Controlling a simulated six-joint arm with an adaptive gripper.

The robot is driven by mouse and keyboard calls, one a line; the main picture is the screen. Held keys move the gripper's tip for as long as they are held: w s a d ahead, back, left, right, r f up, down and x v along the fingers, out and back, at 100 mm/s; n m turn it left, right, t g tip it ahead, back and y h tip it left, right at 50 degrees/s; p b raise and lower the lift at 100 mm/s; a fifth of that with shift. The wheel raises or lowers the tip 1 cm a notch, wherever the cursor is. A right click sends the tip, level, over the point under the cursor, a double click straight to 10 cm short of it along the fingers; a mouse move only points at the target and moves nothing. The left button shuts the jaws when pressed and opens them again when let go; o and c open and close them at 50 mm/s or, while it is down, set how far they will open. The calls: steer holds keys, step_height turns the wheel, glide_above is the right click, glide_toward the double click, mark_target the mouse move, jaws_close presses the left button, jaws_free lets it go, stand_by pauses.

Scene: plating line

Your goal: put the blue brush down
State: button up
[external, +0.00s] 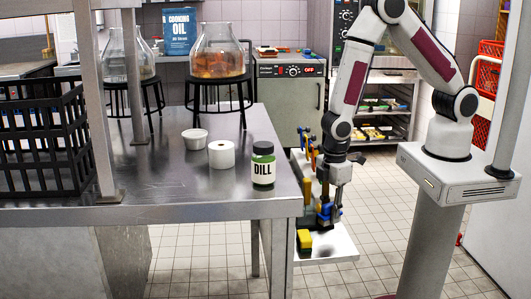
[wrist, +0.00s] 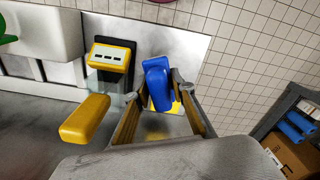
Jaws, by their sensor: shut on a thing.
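The blue brush (wrist: 157,84) is between the two fingers of my gripper (wrist: 163,80) in the wrist view, its blue body pointing up in the picture. My gripper is shut on it. In the external view my gripper (external: 331,205) hangs low, just right of the steel table's end, with a bit of blue (external: 335,213) at its fingers. It is above a white board or shelf. Whether the brush touches the surface below cannot be told. The brush's lower end is hidden.
The white surface (external: 338,248) carries a yellow item (external: 304,239) and other coloured tools close to my gripper. In the wrist view a yellow-topped item (wrist: 111,55) and a yellow handle (wrist: 85,119) are left of the brush. The steel table (external: 150,165) holds a dill jar (external: 263,166).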

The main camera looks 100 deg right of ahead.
mark_target(331, 203)
steer(key=shift+f, duration=0.85)
steer(key=shift+f, duration=0.1)
steer(key=shift+f, duration=2)
steer(key=shift+f, duration=0.15)
steer(key=o, duration=1.1)
steer(key=shift+r, duration=6.15)
